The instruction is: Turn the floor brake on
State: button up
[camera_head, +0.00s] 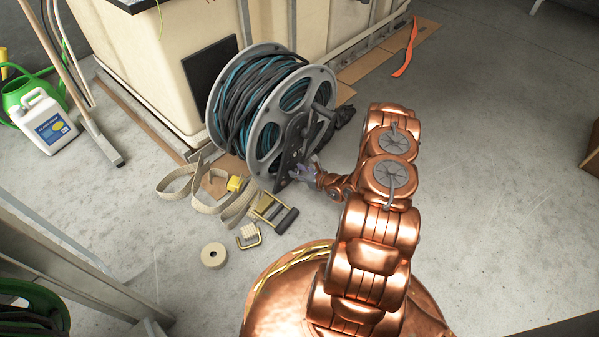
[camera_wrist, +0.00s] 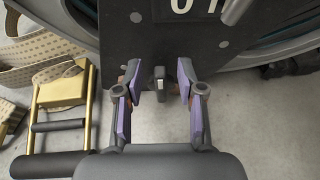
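The hose reel (camera_head: 226,97) with dark and teal hose stands on the floor against the cream cabinet. Its black side plate (camera_head: 291,143) faces my arm; in the wrist view this plate (camera_wrist: 150,38) carries white characters, partly cut off. A small dark lever with a light face (camera_wrist: 159,78), which looks like the floor brake, sits low on the plate. My gripper (camera_head: 309,170) is at the bottom of the plate. In the wrist view my gripper (camera_wrist: 158,88) is open, its purple pads on either side of the lever with gaps. The lever is not discernible in the head view.
A webbing strap (camera_head: 205,202), a ratchet buckle (camera_head: 272,213) and a tape roll (camera_head: 213,256) lie on the floor left of my gripper. A white jug (camera_head: 45,122) and a broom (camera_head: 104,148) are at the left. The floor at right is mostly clear.

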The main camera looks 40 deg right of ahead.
jog(key=shift+c, duration=0.2)
grip_shut()
jog(key=shift+d, duration=0.15)
